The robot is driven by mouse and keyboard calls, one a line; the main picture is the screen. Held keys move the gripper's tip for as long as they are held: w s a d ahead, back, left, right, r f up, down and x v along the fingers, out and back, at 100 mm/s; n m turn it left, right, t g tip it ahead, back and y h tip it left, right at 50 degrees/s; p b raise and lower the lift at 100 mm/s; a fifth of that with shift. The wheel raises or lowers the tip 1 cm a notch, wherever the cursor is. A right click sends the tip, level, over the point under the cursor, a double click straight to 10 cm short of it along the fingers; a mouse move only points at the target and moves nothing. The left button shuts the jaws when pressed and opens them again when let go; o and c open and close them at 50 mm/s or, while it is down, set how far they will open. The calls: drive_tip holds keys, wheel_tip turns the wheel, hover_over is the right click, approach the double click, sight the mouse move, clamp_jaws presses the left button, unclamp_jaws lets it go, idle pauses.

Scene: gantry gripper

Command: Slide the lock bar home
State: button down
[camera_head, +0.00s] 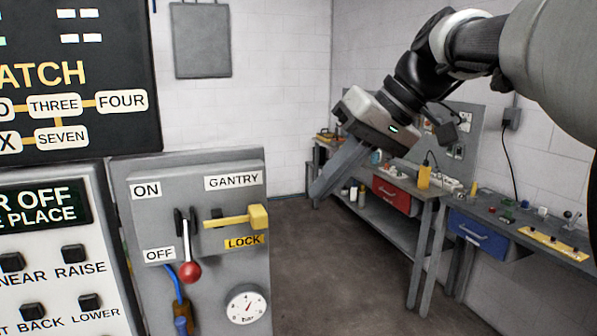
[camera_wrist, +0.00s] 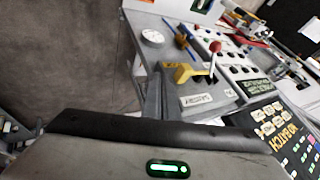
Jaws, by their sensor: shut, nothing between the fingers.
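The yellow lock bar (camera_head: 235,220) lies level on the grey GANTRY panel (camera_head: 140,215), above the LOCK label. Its square knob (camera_head: 259,217) is at its right end, and its left end stops short of the lever. The lever's red ball (camera_head: 190,272) hangs down beside OFF. My gripper (camera_head: 318,192) is shut and empty, pointing down and left in the air to the right of the panel, clear of the bar. The bar also shows in the wrist view (camera_wrist: 190,73), beyond my gripper's dark edge, with the red ball (camera_wrist: 215,46) near it.
A black route board (camera_head: 75,75) and a button panel (camera_head: 50,270) stand left of the lock panel. A round gauge (camera_head: 246,305) sits below the bar. Workbenches with a red drawer (camera_head: 391,194) and a blue drawer (camera_head: 478,236) line the right wall. The floor between is clear.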

sight(253, 216)
drive_tip(key=a+f, duration=0.4)
drive_tip(key=a, duration=0.2)
drive_tip(key=shift+a, duration=0.25)
drive_tip(key=shift+s+a, duration=0.2)
drive_tip(key=shift+a, duration=0.55)
drive_tip(key=shift+s+a, duration=0.2)
drive_tip(key=shift+a, duration=0.55)
drive_tip(key=shift+s+a, duration=0.2)
drive_tip(key=shift+a, duration=0.55)
